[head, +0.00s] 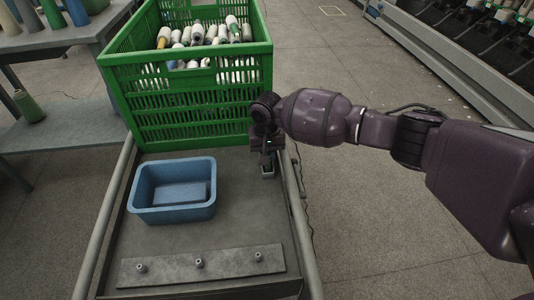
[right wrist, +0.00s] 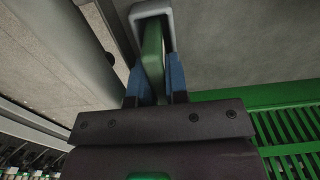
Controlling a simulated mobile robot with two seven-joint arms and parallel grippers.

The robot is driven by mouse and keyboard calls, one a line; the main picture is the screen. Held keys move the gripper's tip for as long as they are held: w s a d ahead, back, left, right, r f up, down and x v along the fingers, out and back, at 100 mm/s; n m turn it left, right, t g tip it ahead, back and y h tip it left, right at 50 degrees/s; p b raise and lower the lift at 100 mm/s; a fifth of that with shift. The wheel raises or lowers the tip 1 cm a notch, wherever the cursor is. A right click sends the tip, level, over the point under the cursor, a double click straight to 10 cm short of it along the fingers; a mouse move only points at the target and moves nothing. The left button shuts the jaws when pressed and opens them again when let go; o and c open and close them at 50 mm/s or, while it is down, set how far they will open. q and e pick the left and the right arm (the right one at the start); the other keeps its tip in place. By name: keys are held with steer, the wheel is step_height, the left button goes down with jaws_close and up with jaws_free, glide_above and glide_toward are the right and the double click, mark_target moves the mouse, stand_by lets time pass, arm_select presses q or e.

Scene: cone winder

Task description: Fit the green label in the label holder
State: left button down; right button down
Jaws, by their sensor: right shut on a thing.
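My right gripper (head: 267,153) points down at the right side of the cart's top, just in front of the green crate. In the right wrist view its blue fingertips (right wrist: 156,80) are shut on the green label (right wrist: 152,48), a flat, rounded piece. The label holder (right wrist: 151,9) is a small pale grey frame around the label's far end; the label appears to reach into its opening. How deep it sits, I cannot tell. In the head view the holder (head: 267,174) shows just below the fingers. My left gripper is not in view.
The green crate (head: 190,110) full of yarn cones stands right behind the gripper. A blue bin (head: 173,212) stands on the cart top to the left. A metal strip with pegs (head: 225,266) lies at the front. A cart rail (head: 297,215) runs along the right.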

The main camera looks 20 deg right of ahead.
steer(key=c, duration=1.1)
jaws_free()
steer(key=shift+o, duration=0.7)
steer(key=o, duration=0.4)
steer(key=shift+f, duration=0.1)
steer(key=shift+d, duration=0.25)
steer(key=shift+c, duration=0.9)
